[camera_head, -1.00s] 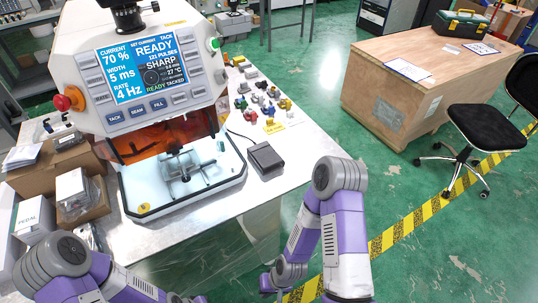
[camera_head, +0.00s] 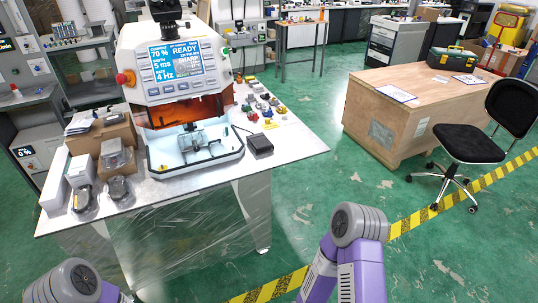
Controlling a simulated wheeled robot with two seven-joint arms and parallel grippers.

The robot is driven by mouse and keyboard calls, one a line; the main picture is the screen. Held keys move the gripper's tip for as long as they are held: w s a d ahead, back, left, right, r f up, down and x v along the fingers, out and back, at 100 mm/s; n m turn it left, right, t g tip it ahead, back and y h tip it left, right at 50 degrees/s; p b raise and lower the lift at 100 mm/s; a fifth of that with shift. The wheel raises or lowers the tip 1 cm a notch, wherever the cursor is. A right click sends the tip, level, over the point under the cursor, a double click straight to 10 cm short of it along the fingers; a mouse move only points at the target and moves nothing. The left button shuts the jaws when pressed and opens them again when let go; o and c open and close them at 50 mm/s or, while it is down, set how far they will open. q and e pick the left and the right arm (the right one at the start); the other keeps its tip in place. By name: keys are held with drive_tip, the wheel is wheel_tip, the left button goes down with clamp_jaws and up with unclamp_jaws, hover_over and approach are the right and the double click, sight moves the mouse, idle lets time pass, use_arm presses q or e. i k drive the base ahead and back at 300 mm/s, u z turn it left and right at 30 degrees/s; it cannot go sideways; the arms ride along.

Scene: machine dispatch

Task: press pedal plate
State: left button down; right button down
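A small dark box with a flat sloped top (camera_head: 260,145) lies on the table to the right of the white machine. It looks like the pedal, with its plate on top, and nothing touches it. The white machine (camera_head: 187,101) has a lit blue screen reading READY and an open lit work chamber holding a grey fixture (camera_head: 193,139). Only upper parts of my two arms show along the bottom edge, well in front of the table. Both of my grippers are outside the picture.
The table (camera_head: 300,146) has a clear front right corner. Several small coloured parts (camera_head: 264,104) lie behind the dark box. Cartons (camera_head: 103,133) and dark rounded items (camera_head: 118,188) crowd the left side. A wooden crate (camera_head: 375,115) and a black chair (camera_head: 467,143) stand right.

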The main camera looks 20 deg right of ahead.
sight(260, 142)
drive_tip(key=z, duration=1.05)
drive_tip(key=i, duration=0.75)
drive_tip(key=z, duration=0.4)
drive_tip(key=i, duration=0.75)
drive_tip(key=u, duration=0.85)
drive_tip(key=i, duration=0.35)
drive_tip(key=u, duration=0.35)
